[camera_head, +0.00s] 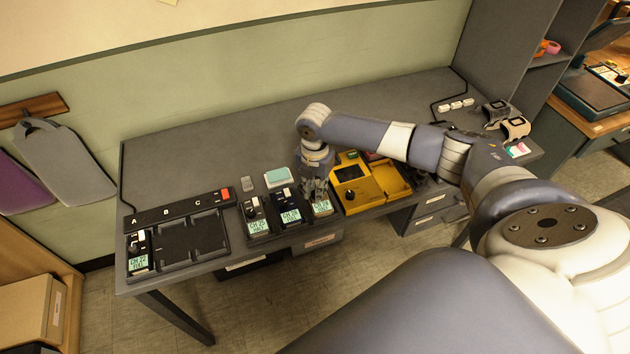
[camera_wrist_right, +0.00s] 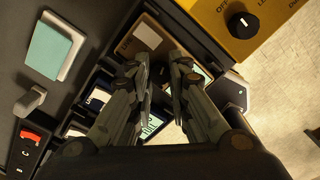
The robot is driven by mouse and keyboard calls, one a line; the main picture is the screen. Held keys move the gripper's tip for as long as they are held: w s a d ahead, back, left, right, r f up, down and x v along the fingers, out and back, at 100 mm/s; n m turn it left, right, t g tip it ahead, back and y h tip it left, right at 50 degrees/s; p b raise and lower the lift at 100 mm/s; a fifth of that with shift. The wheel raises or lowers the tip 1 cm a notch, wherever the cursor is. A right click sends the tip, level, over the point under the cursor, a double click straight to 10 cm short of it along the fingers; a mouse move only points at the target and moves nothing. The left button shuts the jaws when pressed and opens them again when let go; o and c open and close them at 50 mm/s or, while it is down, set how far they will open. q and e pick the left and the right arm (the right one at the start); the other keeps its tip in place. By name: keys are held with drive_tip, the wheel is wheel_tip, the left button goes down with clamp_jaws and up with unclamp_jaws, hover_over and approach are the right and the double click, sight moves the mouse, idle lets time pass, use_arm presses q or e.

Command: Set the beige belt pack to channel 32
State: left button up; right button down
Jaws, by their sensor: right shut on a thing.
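The beige belt pack (camera_head: 321,207) stands at the table's front edge, right of two other packs. Its lit screen shows, but I cannot read the channel surely. In the right wrist view its brownish-beige face (camera_wrist_right: 135,40) with a pale label lies beyond my fingers. My right gripper (camera_head: 318,188) reaches down over this pack from above. In the wrist view its two fingers (camera_wrist_right: 164,75) are close together over the pack, shut on what looks like its knob, which they hide. My left gripper is not in view.
Two dark packs (camera_head: 256,218) (camera_head: 289,208) stand close to the left. A yellow box (camera_head: 382,192) with a black knob sits close to the right. A black rack (camera_head: 180,243) marked A, B, C holds one pack at the left. The table's back left is clear.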

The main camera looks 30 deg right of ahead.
drive_tip(key=c, duration=1.5)
unclamp_jaws()
drive_tip(key=shift+o, duration=0.2)
wheel_tip(320, 180, up, 12)
